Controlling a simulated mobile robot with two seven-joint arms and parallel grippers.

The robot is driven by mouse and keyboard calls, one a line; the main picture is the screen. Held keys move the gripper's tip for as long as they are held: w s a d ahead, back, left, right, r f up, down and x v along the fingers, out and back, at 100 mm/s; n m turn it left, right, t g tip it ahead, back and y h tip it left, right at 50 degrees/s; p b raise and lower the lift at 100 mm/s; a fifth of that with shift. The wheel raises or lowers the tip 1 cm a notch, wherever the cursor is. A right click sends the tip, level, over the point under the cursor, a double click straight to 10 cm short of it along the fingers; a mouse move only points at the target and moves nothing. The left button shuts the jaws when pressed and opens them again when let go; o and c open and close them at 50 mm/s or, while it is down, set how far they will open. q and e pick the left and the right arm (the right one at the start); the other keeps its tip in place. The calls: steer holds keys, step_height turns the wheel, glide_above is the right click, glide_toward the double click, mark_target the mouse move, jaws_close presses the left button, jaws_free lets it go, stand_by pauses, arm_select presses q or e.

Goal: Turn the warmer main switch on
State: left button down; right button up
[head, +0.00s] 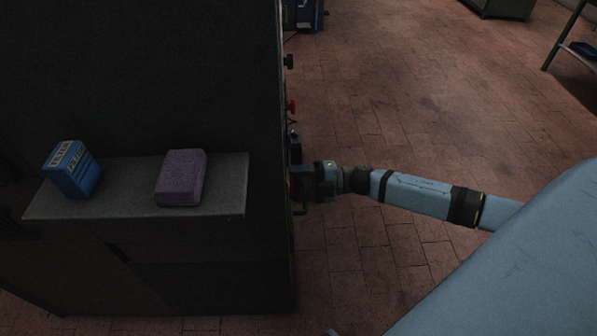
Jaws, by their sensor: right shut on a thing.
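The dark warmer cabinet (140,70) fills the left of the head view, and I see its control face only edge-on at its right side. My right gripper (299,184) is at that face, shut on a small part there, apparently the main switch. A reddish-orange patch (292,185) shows beside the fingers. The fingers and cabinet edge hide most of the switch, so its position cannot be told. My left gripper is not in view.
A red knob (291,107) and a black knob (288,61) stick out farther along the same face. A purple block (181,177) and a blue box (72,169) sit on a grey shelf (128,207).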

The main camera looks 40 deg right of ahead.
steer(key=shift+r+m+p, duration=0.25)
steer(key=shift+m+p, duration=0.8)
steer(key=shift+m, duration=0.15)
steer(key=shift+m+p, duration=0.6)
steer(key=shift+m, duration=0.2)
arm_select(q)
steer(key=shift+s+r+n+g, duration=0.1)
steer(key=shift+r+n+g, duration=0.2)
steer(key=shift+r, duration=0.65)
arm_select(e)
steer(key=shift+f, duration=0.1)
steer(key=shift+m, duration=0.3)
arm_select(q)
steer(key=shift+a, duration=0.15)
arm_select(e)
steer(key=shift+f, duration=0.1)
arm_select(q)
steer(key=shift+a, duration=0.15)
arm_select(e)
steer(key=o, duration=0.9)
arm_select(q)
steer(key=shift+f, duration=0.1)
arm_select(e)
steer(key=shift+v, duration=6.95)
